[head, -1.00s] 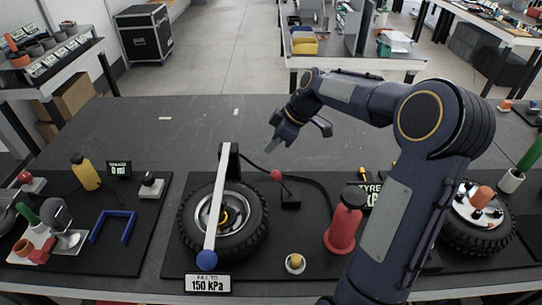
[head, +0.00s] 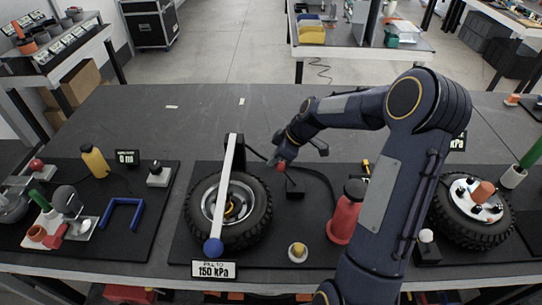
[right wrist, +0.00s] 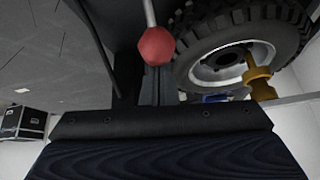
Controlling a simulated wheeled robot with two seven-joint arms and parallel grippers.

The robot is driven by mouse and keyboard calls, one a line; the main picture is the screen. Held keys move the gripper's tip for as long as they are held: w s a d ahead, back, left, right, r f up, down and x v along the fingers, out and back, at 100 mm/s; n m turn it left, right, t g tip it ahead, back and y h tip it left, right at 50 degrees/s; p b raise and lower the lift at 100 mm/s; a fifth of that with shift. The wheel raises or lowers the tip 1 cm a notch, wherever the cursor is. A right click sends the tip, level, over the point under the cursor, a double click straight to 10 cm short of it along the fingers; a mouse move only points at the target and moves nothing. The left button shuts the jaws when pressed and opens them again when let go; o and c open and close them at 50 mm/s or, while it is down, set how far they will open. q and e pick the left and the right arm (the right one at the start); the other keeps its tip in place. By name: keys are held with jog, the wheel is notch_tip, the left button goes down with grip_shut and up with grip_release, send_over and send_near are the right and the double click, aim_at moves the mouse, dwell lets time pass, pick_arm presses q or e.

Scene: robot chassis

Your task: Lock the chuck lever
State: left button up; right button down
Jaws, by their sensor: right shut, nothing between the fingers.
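A short lever with a red knob (head: 281,167) rises from a small black block (head: 295,189) beside the tyre (head: 257,213). A white bar (head: 225,187) with a blue ball end (head: 213,248) lies across the wheel. My right gripper (head: 276,163) is shut and empty, right at the red knob; whether it touches cannot be told. In the right wrist view the red knob (right wrist: 156,47) on a grey rod hangs just beyond my gripper, with the tyre (right wrist: 240,35) and a brass-coloured part (right wrist: 259,82) to its right. My left gripper is not in view.
A red bottle-like object (head: 344,218) stands right of the lever, near my right forearm. A pressure sign (head: 213,269) and a yellow-topped button (head: 298,250) are at the mat's front. Another wheel (head: 470,230) is at right. The table behind is clear.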

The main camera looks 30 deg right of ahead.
jog(key=shift+s+d+f+b, duration=0.15)
jog(key=shift+d+b, duration=0.15)
jog(key=shift+b, duration=0.35)
jog(key=shift+s+d+r+y, duration=0.1)
jog(key=shift+r+y, duration=0.15)
jog(key=shift+y, duration=0.15)
jog(key=shift+s+d+r+t+y+b, duration=0.2)
jog(key=shift+d+t+y+b, duration=0.15)
jog(key=shift+b, duration=0.9)
jog(key=s+d+t+y+b, duration=0.3)
jog(key=s+d+y+b, duration=0.2)
jog(key=b, duration=1)
jog(key=d, duration=0.3)
jog(key=shift+s+d, duration=0.15)
jog(key=shift+d, duration=0.1)
notch_tip(320, 180, up, 2)
jog(key=shift+t, duration=0.25)
